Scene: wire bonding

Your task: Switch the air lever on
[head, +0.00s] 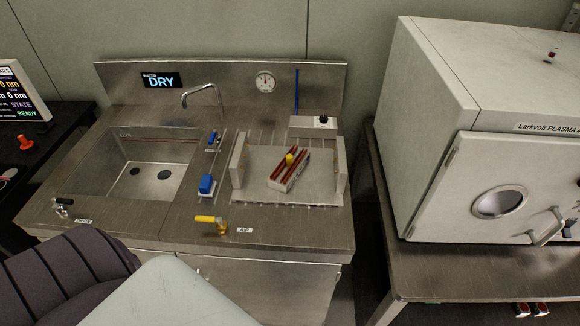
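The air lever (207,219) is a yellow handle on a brass valve at the front edge of the steel sink bench. It points left, roughly along the edge, with an "AIR" label (244,230) just to its right. A round pressure gauge (265,82) is on the backsplash; its reading is too small to tell. Neither of my grippers is in view.
The bench (290,232) has a sink (140,178) with a faucet (203,90) and a black-handled drain valve (63,202). A blue nozzle (207,184) and a tray part (289,170) lie near the lever. A plasma machine (430,100) stands right.

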